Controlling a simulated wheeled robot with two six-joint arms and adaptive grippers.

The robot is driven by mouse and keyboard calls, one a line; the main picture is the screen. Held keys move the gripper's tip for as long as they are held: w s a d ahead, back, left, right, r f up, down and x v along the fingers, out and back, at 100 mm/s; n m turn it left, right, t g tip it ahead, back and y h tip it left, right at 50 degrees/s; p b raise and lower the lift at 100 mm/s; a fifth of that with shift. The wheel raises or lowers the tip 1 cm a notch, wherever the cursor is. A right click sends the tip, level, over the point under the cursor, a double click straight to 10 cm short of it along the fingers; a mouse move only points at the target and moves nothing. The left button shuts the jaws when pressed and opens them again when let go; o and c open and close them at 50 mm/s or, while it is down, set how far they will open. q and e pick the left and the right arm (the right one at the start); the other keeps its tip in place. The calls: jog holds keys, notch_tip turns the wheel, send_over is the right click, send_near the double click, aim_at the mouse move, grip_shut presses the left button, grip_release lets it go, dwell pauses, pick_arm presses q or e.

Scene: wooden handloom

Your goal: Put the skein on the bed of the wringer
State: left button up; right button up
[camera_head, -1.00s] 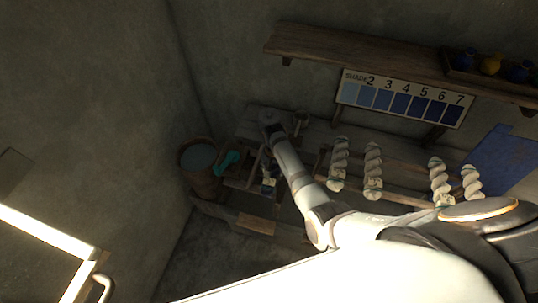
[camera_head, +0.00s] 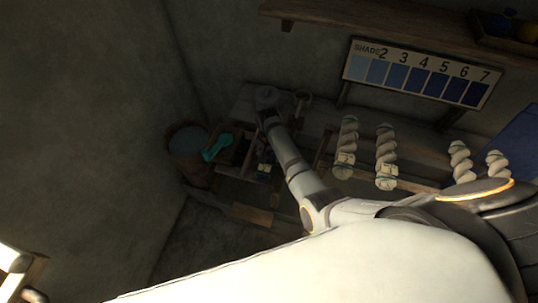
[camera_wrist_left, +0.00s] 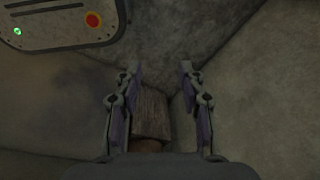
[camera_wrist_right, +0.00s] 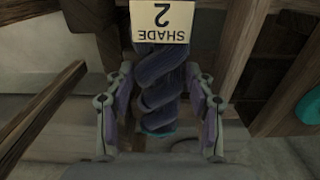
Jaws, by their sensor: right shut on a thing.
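My right gripper (camera_wrist_right: 163,105) is shut on a twisted dark blue-grey skein (camera_wrist_right: 160,75) with a "SHADE 2" tag and a teal tie. In the head view this gripper (camera_head: 264,166) is small and dark, above the wooden frame of the wringer (camera_head: 236,158). The wringer has a teal crank (camera_head: 217,147), part of which shows in the right wrist view (camera_wrist_right: 309,105). Wooden beams surround the held skein; whether it touches the bed cannot be told. My left gripper (camera_wrist_left: 159,68) is open and empty in its wrist view, away from the skein.
A wooden tub (camera_head: 187,155) stands left of the wringer. A wooden block (camera_wrist_left: 150,115) shows beyond the left fingers.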

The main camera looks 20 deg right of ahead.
aim_at(268, 155)
jog(key=shift+f, duration=0.15)
jog(key=o, duration=1.4)
jog(key=shift+w, duration=0.1)
pick_arm(q)
jog(key=s, duration=0.2)
jog(key=shift+s+f+g, duration=0.2)
jog(key=shift+s+g, duration=0.1)
jog(key=shift+s, duration=0.05)
jog(key=shift+a, duration=0.1)
notch_tip(268, 155, up, 10)
jog(key=p, duration=1)
jog(key=shift+w+r, duration=0.2)
jog(key=shift+w, duration=0.1)
pick_arm(e)
notch_tip(268, 155, up, 12)
jog(key=shift+r, duration=0.15)
